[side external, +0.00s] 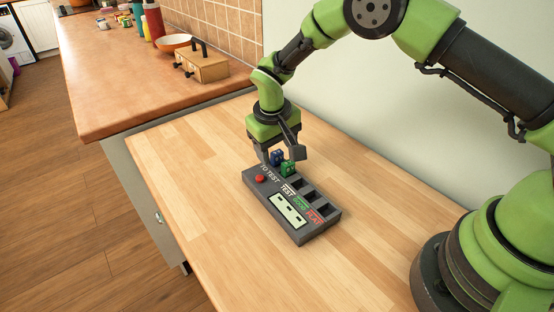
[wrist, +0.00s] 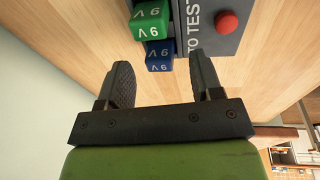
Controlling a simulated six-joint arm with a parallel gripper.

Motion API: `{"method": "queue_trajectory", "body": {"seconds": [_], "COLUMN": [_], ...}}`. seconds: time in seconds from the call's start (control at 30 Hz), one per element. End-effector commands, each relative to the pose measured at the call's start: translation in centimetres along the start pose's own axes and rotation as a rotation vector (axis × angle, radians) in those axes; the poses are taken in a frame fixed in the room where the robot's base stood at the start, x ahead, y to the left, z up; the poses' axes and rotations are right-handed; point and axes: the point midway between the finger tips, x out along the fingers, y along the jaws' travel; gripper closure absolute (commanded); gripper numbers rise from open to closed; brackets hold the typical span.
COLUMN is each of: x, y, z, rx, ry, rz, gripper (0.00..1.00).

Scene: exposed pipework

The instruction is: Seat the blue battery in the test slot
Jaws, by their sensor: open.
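The blue battery (side external: 277,157) stands at the TO TEST end of the dark tester (side external: 262,186), beside the green battery (side external: 288,169). In the wrist view the blue battery (wrist: 159,55) shows its 9V marking just ahead of my fingertips, and the green battery (wrist: 150,20) is beyond it. My gripper (side external: 284,154) is open, pointing down over the batteries; in the wrist view my gripper (wrist: 160,65) has a finger to each side of the blue battery's line. I cannot tell whether they touch it. The test slot (side external: 297,184) beside the TEST label looks dark and empty.
The GOOD slot (side external: 309,195) and FLAT slot (side external: 321,208) also look empty. A red button (side external: 260,178) sits on the tester. The wooden table (side external: 200,210) is clear around it. A wooden box (side external: 203,66) and a bowl stand on the far counter.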

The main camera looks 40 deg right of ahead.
Motion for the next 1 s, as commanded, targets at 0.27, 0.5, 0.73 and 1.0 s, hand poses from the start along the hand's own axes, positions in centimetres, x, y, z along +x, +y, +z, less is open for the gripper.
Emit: {"method": "queue_trajectory", "body": {"seconds": [0.27, 0.5, 0.73, 1.0], "x": [1.09, 1.06, 1.06, 0.66], "y": [0.01, 0.0, 0.0, 0.05], "z": [-0.01, -0.01, 0.0, -0.08], "rx": [0.002, 0.001, 0.001, 0.001], "ry": [0.001, 0.001, 0.0, 0.002], "rz": [-0.002, -0.001, -0.001, -0.002], "gripper": [0.4, 0.79, 0.96, 0.96]}}
